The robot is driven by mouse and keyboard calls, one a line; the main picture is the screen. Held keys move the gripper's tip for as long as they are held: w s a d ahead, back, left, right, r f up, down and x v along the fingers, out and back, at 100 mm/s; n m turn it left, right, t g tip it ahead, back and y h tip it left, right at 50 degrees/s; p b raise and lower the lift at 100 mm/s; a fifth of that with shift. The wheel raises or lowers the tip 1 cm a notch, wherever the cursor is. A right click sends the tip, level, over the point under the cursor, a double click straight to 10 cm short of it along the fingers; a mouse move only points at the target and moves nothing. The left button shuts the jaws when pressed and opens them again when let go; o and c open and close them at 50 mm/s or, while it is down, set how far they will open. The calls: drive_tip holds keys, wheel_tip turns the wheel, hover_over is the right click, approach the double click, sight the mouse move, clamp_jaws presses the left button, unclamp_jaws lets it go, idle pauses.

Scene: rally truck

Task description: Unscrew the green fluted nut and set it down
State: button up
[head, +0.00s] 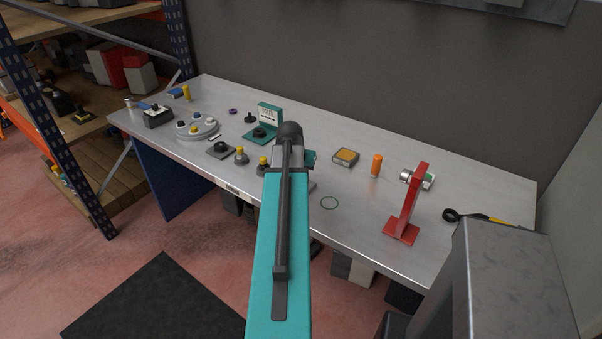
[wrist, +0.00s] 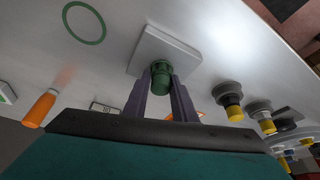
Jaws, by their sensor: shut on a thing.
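In the wrist view the green fluted nut (wrist: 160,76) sits between the two dark fingers of my gripper (wrist: 160,90). The fingers are shut on its sides. The nut is at a pale square plate (wrist: 148,48) on the bench, and the nut's far end meets the plate. I cannot tell how far it is threaded on. In the head view my own arm hides the nut and the gripper's fingers. A thin green ring (head: 322,205) lies flat on the bench, apart from the gripper; it also shows in the wrist view (wrist: 103,30).
On the metal bench (head: 455,195), a red stand (head: 407,212) and an orange handle (head: 376,166) stand to the right. A box with a yellow top (head: 345,157) is near the handle. Yellow-and-black knobs (head: 241,157) and a round grey base (head: 209,131) are left.

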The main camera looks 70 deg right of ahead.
drive_tip(key=shift+s+f+n, duration=0.1)
drive_tip(key=shift+s+n, duration=0.2)
drive_tip(key=shift+s, duration=0.15)
drive_tip(key=shift+n+t, duration=0.3)
drive_tip(key=shift+n, duration=0.2)
drive_tip(key=o, duration=0.5)
drive_tip(key=shift+o, duration=0.2)
drive_tip(key=shift+w, duration=0.1)
drive_tip(key=shift+w, duration=0.15)
drive_tip(key=shift+m, duration=0.8)
